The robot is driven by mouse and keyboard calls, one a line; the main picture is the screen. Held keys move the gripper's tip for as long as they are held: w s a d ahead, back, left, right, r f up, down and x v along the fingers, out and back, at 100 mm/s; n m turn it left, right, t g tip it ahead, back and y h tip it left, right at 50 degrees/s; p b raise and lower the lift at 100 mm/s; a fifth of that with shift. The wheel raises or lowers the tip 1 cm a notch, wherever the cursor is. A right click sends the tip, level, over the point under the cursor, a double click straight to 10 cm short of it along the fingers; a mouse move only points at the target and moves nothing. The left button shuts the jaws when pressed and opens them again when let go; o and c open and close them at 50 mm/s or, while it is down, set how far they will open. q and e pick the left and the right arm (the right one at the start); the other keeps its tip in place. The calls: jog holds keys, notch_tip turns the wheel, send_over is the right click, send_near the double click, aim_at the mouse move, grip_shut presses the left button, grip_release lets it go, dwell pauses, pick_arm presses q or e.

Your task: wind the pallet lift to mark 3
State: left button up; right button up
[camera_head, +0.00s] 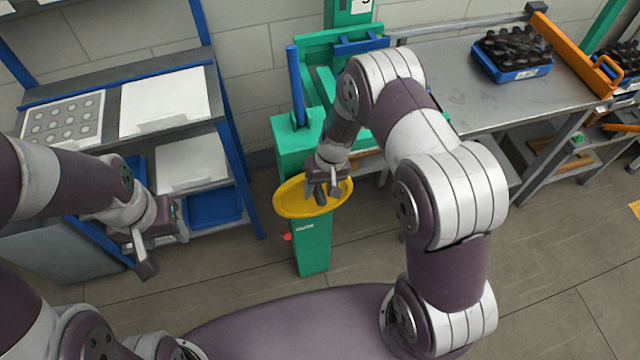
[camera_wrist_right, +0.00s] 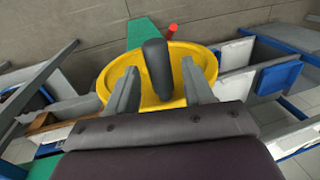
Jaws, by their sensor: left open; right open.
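The pallet lift (camera_head: 313,240) is a green column with a yellow handwheel (camera_head: 290,206) on its front and a blue upright post beside it. My right gripper (camera_head: 321,190) is at the handwheel, its fingers open. In the right wrist view the dark crank knob (camera_wrist_right: 157,68) of the yellow wheel (camera_wrist_right: 205,62) stands between the two open fingertips (camera_wrist_right: 157,84); I cannot tell whether they touch it. My left gripper (camera_head: 143,258) hangs open and empty at the left, away from the lift. The lift's marks cannot be read; a sign at the top is cut off.
A shelf rack (camera_head: 236,170) with blue posts and trays stands at the left. A metal table (camera_head: 462,98) at the right carries a blue crate (camera_head: 513,74) of dark bottles and an orange rail. A red pointer (camera_head: 287,237) sits on the column.

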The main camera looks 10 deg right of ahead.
jog(key=shift+s, duration=0.1)
jog(key=shift+f, duration=0.1)
jog(key=c, duration=0.5)
grip_shut()
jog(key=shift+a, duration=0.1)
